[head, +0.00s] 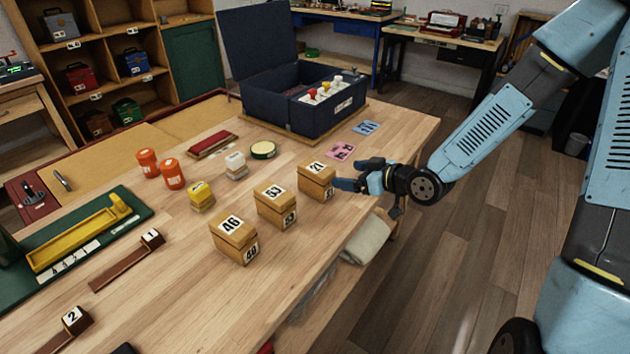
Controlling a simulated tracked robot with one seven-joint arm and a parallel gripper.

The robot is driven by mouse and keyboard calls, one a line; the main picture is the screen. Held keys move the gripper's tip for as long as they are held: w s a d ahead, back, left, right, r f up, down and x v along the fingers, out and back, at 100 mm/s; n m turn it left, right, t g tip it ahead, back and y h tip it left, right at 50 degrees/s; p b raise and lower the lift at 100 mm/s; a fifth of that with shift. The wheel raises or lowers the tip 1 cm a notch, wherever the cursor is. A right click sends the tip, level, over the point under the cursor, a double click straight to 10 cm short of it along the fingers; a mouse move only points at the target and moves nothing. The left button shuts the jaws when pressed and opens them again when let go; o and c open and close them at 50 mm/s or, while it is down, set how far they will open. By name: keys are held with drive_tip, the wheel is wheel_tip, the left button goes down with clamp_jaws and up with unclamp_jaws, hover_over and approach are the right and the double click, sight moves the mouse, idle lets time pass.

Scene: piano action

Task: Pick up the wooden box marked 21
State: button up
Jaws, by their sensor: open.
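The wooden box marked 21 (316,180) stands upright on the wooden table, the farthest right in a row of similar boxes. My gripper (352,184) is open and empty, just to the right of this box at about its height. Its fingers point left toward the box. Whether a finger touches the box I cannot tell. The box's right side is partly hidden by the fingers. The wooden boxes marked 53 (274,203) and 46 (234,237) stand to its left and nearer.
A dark blue open case (312,98) stands behind. Pink (340,152) and blue (365,127) cards lie near the right edge.

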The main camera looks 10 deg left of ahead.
sight(330, 173)
drive_tip(key=x, duration=0.7)
drive_tip(key=shift+w+a+f, duration=0.1)
drive_tip(key=shift+a+f, duration=0.05)
drive_tip(key=shift+a, duration=0.05)
drive_tip(key=shift+s+x, duration=0.2)
drive_tip(key=shift+x, duration=2.4)
drive_tip(key=shift+a, duration=0.1)
drive_tip(key=c, duration=1.2)
